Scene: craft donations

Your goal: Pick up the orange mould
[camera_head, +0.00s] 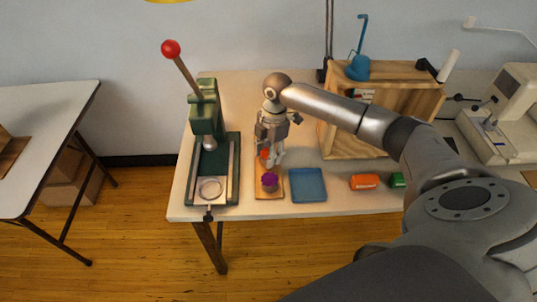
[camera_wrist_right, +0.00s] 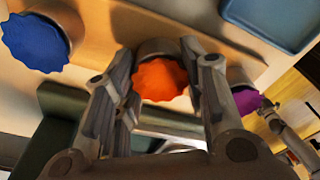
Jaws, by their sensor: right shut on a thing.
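The orange mould (camera_wrist_right: 160,80) has a wavy orange face and a duller rim behind it. It sits between the two fingers of my right gripper (camera_wrist_right: 163,72), which is shut on it. In the head view my right gripper (camera_head: 271,160) points down over a brown board (camera_head: 262,194), and only a small part of the orange mould (camera_head: 264,154) shows beside the fingers. Whether it touches the board is hidden. A purple mould (camera_head: 269,179) is in front of it, and a blue mould (camera_wrist_right: 35,42) shows in the wrist view. My left gripper is not in view.
A green press (camera_head: 206,125) with a red-knobbed lever stands close on the left. A blue tray (camera_head: 308,186) lies right of the board, then an orange block (camera_head: 364,181) and a green block (camera_head: 397,180). A wooden box (camera_head: 340,140) stands behind them.

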